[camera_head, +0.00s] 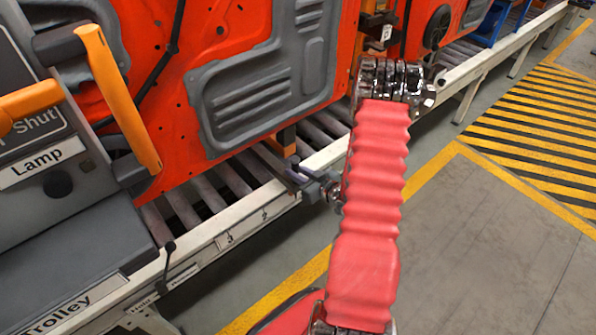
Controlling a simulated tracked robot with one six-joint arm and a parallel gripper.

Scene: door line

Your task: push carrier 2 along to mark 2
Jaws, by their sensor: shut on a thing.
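My gripper (390,78), at the end of my red-sleeved arm, is shut at the carrier with the small number plate, which I take for carrier 2 (386,33). The plate is too small to read surely, and the gripper's metal body hides the grip point. The carrier stands over the roller line beside an orange door panel. Mark 2 (265,215) is a small label on the pale front rail, nearer me and to the left of my gripper. A label 3 (230,238) lies just left of it.
A large orange door (225,75) with grey panels stands over the rollers (205,190). A grey control box with orange handles (118,98) fills the left. A metal fitting (318,184) juts from the rail. Grey floor (480,245) and a striped zone (535,120) lie open at right.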

